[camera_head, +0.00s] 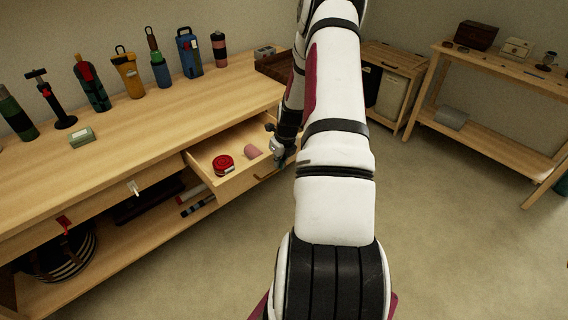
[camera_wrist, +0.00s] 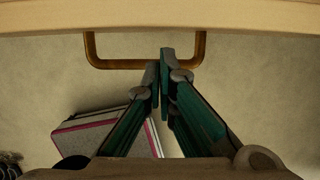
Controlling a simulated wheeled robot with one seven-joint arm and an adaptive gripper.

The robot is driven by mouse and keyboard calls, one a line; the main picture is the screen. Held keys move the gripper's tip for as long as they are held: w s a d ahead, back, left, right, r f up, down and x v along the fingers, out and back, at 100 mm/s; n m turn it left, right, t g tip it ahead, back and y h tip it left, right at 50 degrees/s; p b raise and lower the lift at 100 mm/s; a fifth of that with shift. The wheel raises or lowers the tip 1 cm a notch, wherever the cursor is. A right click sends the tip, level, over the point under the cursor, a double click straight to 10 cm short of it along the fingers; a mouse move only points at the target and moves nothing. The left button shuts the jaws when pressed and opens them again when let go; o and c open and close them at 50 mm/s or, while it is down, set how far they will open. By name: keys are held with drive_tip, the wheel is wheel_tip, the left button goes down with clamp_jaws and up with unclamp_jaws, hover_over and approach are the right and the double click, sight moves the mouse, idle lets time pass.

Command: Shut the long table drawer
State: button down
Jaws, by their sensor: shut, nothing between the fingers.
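The long wooden table (camera_head: 130,145) runs along the left wall. Its drawer (camera_head: 205,176) is pulled out at the table's right part, with a red round tin (camera_head: 223,166) and a pink item (camera_head: 253,152) inside. In the wrist view the wooden drawer front (camera_wrist: 200,16) spans the top, with a brass-coloured handle (camera_wrist: 110,63) below it. My gripper (camera_wrist: 163,65) is shut and empty, its fingertips overlapping the handle's outline in that view. I cannot tell whether they touch it. In the head view my gripper (camera_head: 279,152) is at the drawer's right front, partly hidden by my arm.
Several bottles and tools stand along the tabletop's back, such as a yellow flask (camera_head: 128,73). A striped basket (camera_head: 62,252) sits on the lower shelf. A side table (camera_head: 480,115) and a wooden cabinet (camera_head: 400,62) stand at the right. The floor (camera_head: 450,240) is clear.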

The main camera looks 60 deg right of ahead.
drive_tip(key=shift+w+d, duration=0.15)
drive_tip(key=shift+w, duration=0.35)
drive_tip(key=shift+w, duration=0.1)
